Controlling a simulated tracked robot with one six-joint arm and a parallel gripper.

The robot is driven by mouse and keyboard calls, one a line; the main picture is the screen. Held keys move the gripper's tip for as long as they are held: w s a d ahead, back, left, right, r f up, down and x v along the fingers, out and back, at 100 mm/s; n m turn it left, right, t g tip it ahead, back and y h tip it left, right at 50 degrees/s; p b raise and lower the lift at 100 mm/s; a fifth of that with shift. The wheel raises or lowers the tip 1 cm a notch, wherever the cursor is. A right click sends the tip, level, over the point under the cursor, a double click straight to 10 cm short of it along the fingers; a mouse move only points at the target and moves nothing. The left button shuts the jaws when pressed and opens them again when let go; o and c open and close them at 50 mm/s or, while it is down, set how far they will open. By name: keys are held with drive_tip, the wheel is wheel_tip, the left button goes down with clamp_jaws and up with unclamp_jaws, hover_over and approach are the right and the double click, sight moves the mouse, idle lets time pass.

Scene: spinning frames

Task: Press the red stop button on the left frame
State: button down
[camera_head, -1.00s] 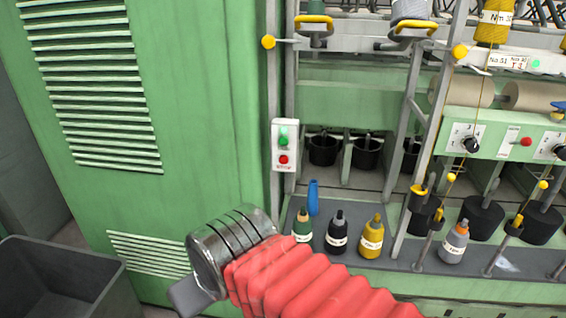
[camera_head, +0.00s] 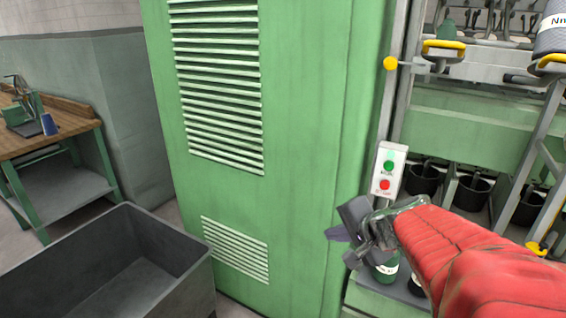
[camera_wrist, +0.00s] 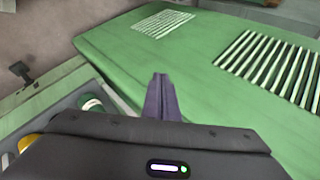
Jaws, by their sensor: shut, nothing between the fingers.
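The red stop button (camera_head: 384,185) is on a small white switch box (camera_head: 375,178) on the frame post, beside the green cabinet. A green button (camera_head: 388,165) sits above it. My gripper (camera_head: 330,235) is shut and empty, just below and left of the box in the head view, pointing left toward the cabinet. I cannot tell its depth relative to the button. In the wrist view the closed dark fingers (camera_wrist: 161,88) point at the green cabinet, and the button is not in that view.
The green cabinet (camera_head: 300,150) with vents stands left of the switch box. A grey bin (camera_head: 135,225) is at the lower left, with a workbench (camera_head: 60,140) behind it. Bottles stand on the frame's ledge under my arm. A yellow knob (camera_head: 390,63) sits above the box.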

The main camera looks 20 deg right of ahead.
sight(385, 185)
drive_tip(key=d+r+m+t+h, duration=0.3)
drive_tip(key=d+m, duration=0.5)
drive_tip(key=d, duration=0.3)
drive_tip(key=shift+s+m, duration=0.25)
drive_tip(key=shift+m, duration=0.15)
drive_tip(key=shift+r, duration=0.1)
drive_tip(key=shift+d, duration=0.1)
drive_tip(key=w+d, duration=0.2)
drive_tip(key=d, duration=0.1)
drive_tip(key=w+d, duration=0.3)
drive_tip(key=shift+w+d, duration=0.2)
drive_tip(key=shift+d, duration=0.15)
idle(1.4)
drive_tip(key=shift+w+d+r, duration=0.1)
drive_tip(key=shift+w+d, duration=0.15)
drive_tip(key=shift+d, duration=0.05)
